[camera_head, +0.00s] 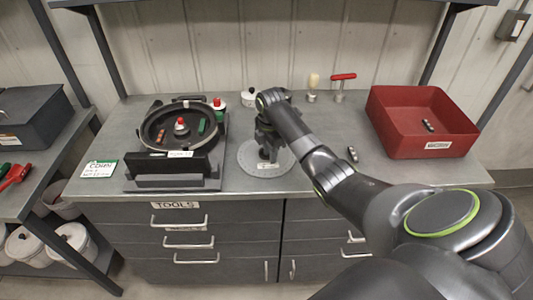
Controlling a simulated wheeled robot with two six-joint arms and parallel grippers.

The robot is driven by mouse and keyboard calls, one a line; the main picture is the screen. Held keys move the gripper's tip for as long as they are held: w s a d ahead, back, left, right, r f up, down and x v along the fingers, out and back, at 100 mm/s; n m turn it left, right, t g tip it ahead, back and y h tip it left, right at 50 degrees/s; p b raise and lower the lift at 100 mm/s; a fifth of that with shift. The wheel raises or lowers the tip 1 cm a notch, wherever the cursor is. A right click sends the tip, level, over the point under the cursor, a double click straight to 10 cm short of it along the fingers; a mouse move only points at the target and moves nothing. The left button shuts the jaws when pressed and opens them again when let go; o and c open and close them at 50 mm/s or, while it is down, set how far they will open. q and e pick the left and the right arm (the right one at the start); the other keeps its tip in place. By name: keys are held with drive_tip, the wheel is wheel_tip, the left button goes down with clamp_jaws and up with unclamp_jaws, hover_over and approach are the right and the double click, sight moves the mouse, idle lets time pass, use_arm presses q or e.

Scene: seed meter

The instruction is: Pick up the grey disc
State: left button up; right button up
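The grey disc (246,157) lies flat on the workbench, just right of the black round seed meter housing (150,133). My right gripper (266,158) is over the disc, pointing down, with its fingers at or just above the disc's middle. The wrist hides part of the disc's far side. I cannot tell whether the fingers are open or shut, or whether they touch the disc. My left gripper is not in view.
A red bin (385,110) stands at the bench's right, with a small dark part (352,154) on the bench left of it. A red T-handle tool (341,87) and a brush (313,83) stand at the back. A label card (99,169) lies front left.

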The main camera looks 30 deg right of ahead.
drive_tip(key=shift+f, duration=0.1)
drive_tip(key=shift+c, duration=0.4)
clamp_jaws()
